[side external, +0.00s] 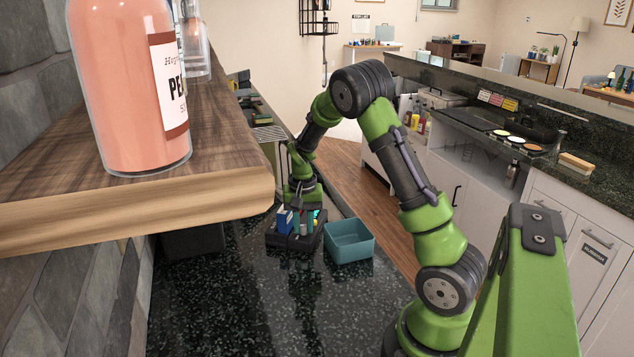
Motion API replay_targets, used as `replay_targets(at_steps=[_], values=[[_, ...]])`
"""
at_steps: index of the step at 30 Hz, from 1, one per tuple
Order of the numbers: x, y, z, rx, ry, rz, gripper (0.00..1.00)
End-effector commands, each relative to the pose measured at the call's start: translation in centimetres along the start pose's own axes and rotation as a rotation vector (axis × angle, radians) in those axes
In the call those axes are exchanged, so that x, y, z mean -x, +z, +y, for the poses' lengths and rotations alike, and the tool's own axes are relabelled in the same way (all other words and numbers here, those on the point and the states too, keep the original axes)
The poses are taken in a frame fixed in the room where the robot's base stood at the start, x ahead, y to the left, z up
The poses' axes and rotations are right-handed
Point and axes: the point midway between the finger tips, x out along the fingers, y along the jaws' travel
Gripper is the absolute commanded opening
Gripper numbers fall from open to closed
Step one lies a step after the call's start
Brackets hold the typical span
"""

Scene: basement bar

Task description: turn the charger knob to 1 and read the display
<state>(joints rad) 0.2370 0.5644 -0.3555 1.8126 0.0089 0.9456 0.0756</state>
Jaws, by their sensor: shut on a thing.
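A dark, boxy device (291,241), apparently the charger, sits on the black speckled counter in the side external view. A blue and white piece (284,221) stands at its left side, and a small cyan patch (318,214) shows at its right; I cannot read anything on it. My gripper (303,228) points down over the device, its fingers low against it. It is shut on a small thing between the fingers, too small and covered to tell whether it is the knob. The knob's setting and its markings cannot be made out.
An open teal bin (349,240) stands just right of the device. A wooden shelf (130,150) with a large pink bottle (128,90) juts in at the left, above the counter. The counter (270,310) in front is clear.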

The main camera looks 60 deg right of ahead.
Motion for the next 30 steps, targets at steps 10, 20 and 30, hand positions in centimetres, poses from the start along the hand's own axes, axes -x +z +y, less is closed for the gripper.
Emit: replay_targets(at_steps=[10, 20, 30], values=[[0.11, -0.01, -0.03, -0.052, -0.002, 0.0, 0.0], [0.12, -0.01, -0.04, -0.051, -0.002, 0.0, 0.28], [0.05, -0.01, -0.01, -0.05, -0.001, 0.0, 0.5]])
